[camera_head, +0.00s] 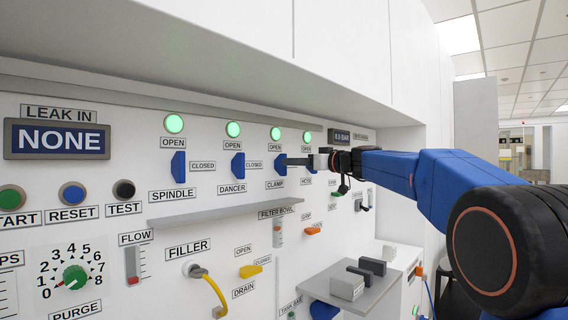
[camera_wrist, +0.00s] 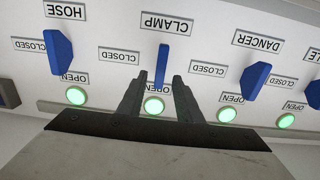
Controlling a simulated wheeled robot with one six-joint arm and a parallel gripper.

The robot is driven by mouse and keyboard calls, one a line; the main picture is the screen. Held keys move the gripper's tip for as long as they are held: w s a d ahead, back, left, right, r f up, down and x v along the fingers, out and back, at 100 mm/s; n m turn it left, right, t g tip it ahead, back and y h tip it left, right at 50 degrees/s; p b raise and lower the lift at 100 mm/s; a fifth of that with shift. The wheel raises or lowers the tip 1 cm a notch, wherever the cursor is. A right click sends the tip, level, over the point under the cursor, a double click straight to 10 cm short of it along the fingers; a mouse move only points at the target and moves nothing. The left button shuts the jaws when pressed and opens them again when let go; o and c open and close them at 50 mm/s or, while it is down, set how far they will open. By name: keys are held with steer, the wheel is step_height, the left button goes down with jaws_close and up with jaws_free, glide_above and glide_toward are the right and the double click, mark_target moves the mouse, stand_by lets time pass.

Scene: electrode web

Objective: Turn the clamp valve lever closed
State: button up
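The clamp valve lever is a blue handle (camera_wrist: 161,62) under the CLAMP label, which appears upside down in the wrist view. It points along the OPEN direction, toward the lit green lamp (camera_wrist: 154,105). In the head view the lever (camera_head: 279,170) is partly covered by my gripper (camera_head: 290,161), which reaches in from the right. In the wrist view my gripper (camera_wrist: 159,77) has its two dark fingers apart, one on each side of the lever's OPEN end. A gap shows between each finger and the lever. I cannot tell how deep the fingertips reach.
The dancer lever (camera_wrist: 256,78) and hose lever (camera_wrist: 58,52) flank the clamp lever. The spindle lever (camera_head: 178,166) is further left. A narrow shelf (camera_head: 225,213) juts out below the levers, and a cabinet overhang (camera_head: 250,70) hangs above. Boxes stand on a lower shelf (camera_head: 375,290).

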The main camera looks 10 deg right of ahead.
mark_target(280, 164)
steer(key=shift+x, duration=2.65)
jaws_close()
